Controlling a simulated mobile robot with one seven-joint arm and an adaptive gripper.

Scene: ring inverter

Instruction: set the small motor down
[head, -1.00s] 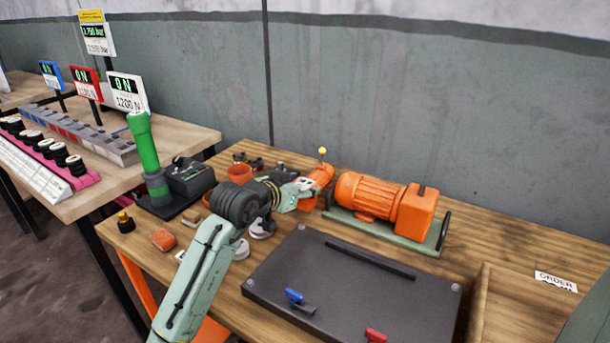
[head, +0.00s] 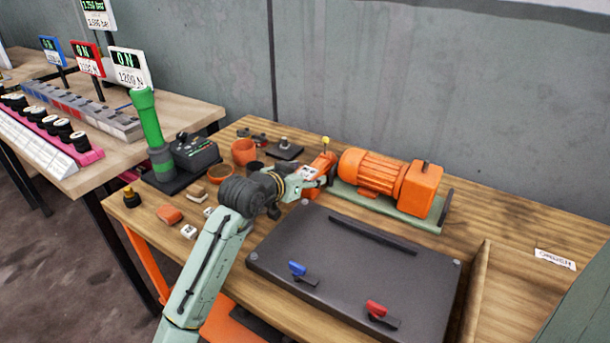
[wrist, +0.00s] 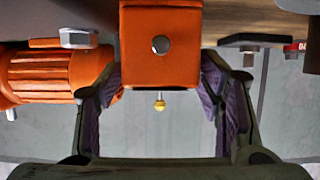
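The small motor (head: 320,165) is an orange block with a yellow knob on a short stem. In the head view it is at my gripper (head: 312,182), just left of the large orange motor (head: 375,173) on its green base. In the wrist view the small motor (wrist: 160,65) fills the top middle, with a round bolt on its face.
A dark grey panel (head: 350,265) with a blue lever (head: 297,268) and a red lever (head: 376,309) lies in front. Orange cups (head: 243,151), a black plate with a knob (head: 284,150) and small blocks sit left. A green-handled device (head: 150,130) stands far left.

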